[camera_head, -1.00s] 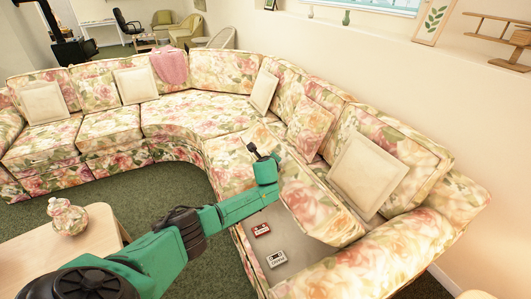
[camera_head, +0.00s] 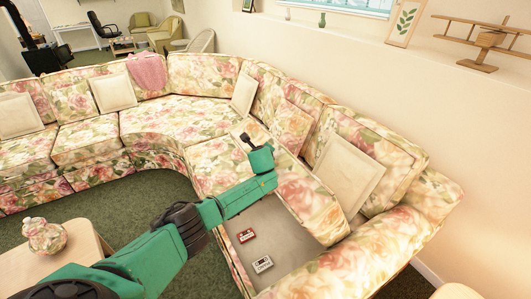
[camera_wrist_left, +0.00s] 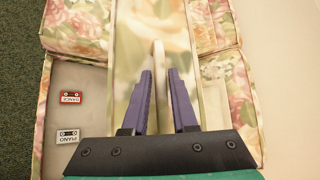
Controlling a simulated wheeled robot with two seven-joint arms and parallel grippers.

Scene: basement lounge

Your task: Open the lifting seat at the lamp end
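The lifting seat (camera_head: 308,196) is a floral cushion at the near right end of the sofa. It is tilted up, with its front edge raised off the grey compartment (camera_head: 266,216). Inside lie a red cassette (camera_head: 246,235) and a white cassette (camera_head: 262,264); the wrist view also shows the red one (camera_wrist_left: 71,97) and the white one (camera_wrist_left: 67,136). My left gripper (camera_head: 247,140) is by the raised seat, its arm reaching across the compartment. My right gripper is not in view.
Loose beige pillows (camera_head: 348,170) lean on the sofa back behind the seat. A small table (camera_head: 75,258) with a floral jar (camera_head: 44,236) stands at the near left. Green carpet (camera_head: 135,205) is clear in front of the sofa. A toy plane (camera_head: 485,40) sits on the ledge.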

